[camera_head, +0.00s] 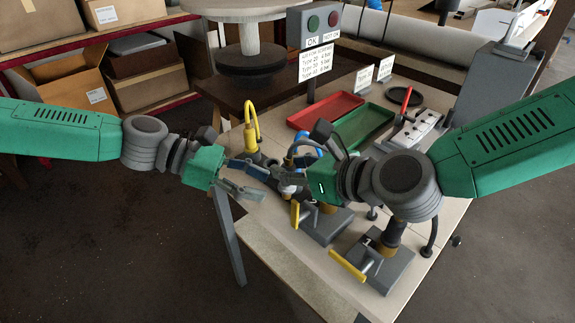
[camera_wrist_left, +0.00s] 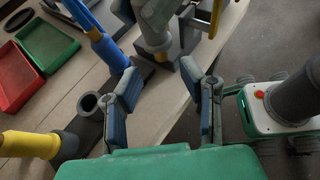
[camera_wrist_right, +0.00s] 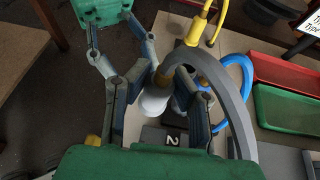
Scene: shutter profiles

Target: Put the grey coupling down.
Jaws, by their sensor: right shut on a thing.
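My right gripper (camera_head: 294,178) is shut on the grey coupling, low over the bench beside the stations. In the right wrist view a pale grey cylinder (camera_wrist_right: 154,101) shows between its fingers, and a thick grey hose (camera_wrist_right: 232,92) arches over to the right. The fingers hide much of the coupling, and I cannot tell whether it touches the bench. My left gripper (camera_head: 256,179) is open and empty, just left of the right one. In the left wrist view its fingers (camera_wrist_left: 166,98) stand wide apart above the bench edge.
A yellow coupling (camera_head: 251,136) with its hose loop and a blue hose (camera_head: 306,152) are close behind the grippers. Stations with yellow handles (camera_head: 347,265) stand in front. Red (camera_head: 324,109) and green (camera_head: 361,125) trays lie behind. Bare bench (camera_head: 262,226) shows at the front left.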

